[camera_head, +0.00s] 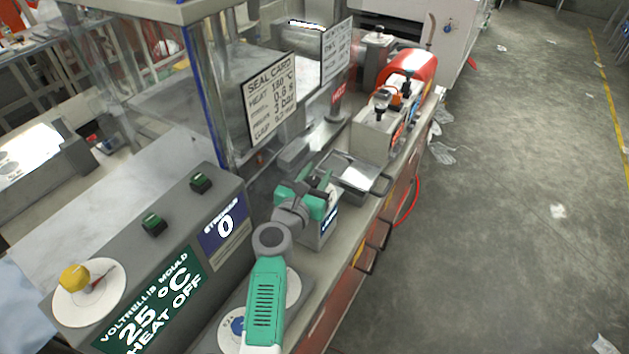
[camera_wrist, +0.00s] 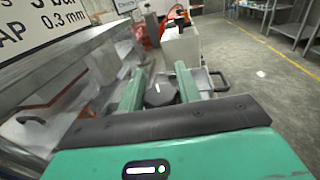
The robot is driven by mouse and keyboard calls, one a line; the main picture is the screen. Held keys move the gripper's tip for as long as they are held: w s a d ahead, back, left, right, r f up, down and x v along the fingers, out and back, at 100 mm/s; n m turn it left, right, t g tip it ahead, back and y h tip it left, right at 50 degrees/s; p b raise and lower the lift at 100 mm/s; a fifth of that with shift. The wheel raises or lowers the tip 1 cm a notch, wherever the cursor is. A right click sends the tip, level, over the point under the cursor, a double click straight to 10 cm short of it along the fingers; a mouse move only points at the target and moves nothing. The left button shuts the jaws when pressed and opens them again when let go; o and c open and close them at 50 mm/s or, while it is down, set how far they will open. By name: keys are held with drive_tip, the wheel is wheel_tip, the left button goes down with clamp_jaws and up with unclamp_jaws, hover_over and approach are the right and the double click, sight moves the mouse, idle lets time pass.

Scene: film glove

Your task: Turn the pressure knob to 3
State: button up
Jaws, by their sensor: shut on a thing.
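My gripper (camera_head: 322,182), with green fingers, is low over a small grey box (camera_head: 318,236) with a blue label on the bench. In the wrist view my gripper (camera_wrist: 162,80) has a finger on each side of a dark round knob (camera_wrist: 160,95), which I take for the pressure knob. It is shut on this knob. In the head view the knob is hidden by the gripper, and its pointer and scale cannot be read. A seal card (camera_head: 270,95) beside the box lists heat 180 °C and 3 bar.
A metal tray with a handle (camera_head: 357,174) lies just beyond the gripper. Farther on stand a grey unit (camera_head: 375,135) and a red cylinder (camera_head: 410,66). A grey mould panel (camera_head: 150,270) with a yellow-knobbed dial (camera_head: 75,278) is at left.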

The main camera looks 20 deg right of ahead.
sight(318, 177)
drive_tip(key=m+g+h+b, duration=0.1)
drive_tip(key=b, duration=0.1)
drive_tip(key=m+g+h+b, duration=0.1)
drive_tip(key=g+b, duration=0.1)
drive_tip(key=b, duration=0.1)
drive_tip(key=shift+s+f, duration=0.1)
drive_tip(key=shift+f, duration=0.25)
drive_tip(key=shift+d+r+m+g+h+b, duration=0.1)
drive_tip(key=shift+r+m+g+h+b, duration=0.1)
drive_tip(key=shift+m+g+h+b, duration=0.55)
drive_tip(key=shift+s+r+b, duration=0.1)
drive_tip(key=shift+r+b, duration=0.05)
drive_tip(key=shift+b, duration=0.2)
drive_tip(key=o, duration=1)
drive_tip(key=shift+y, duration=0.25)
drive_tip(key=shift+c, duration=0.2)
drive_tip(key=shift+r, duration=0.4)
wheel_tip(318, 177, up, 4)
drive_tip(key=shift+s+f+p, duration=0.15)
drive_tip(key=shift+f+p, duration=0.1)
drive_tip(key=shift+p, duration=0.7)
drive_tip(key=s+a+p, duration=0.2)
drive_tip(key=s, duration=0.5)
drive_tip(key=s+a+p, duration=0.2)
drive_tip(key=s, duration=0.6)
drive_tip(key=shift+a+r, duration=0.3)
drive_tip(key=shift+r, duration=0.1)
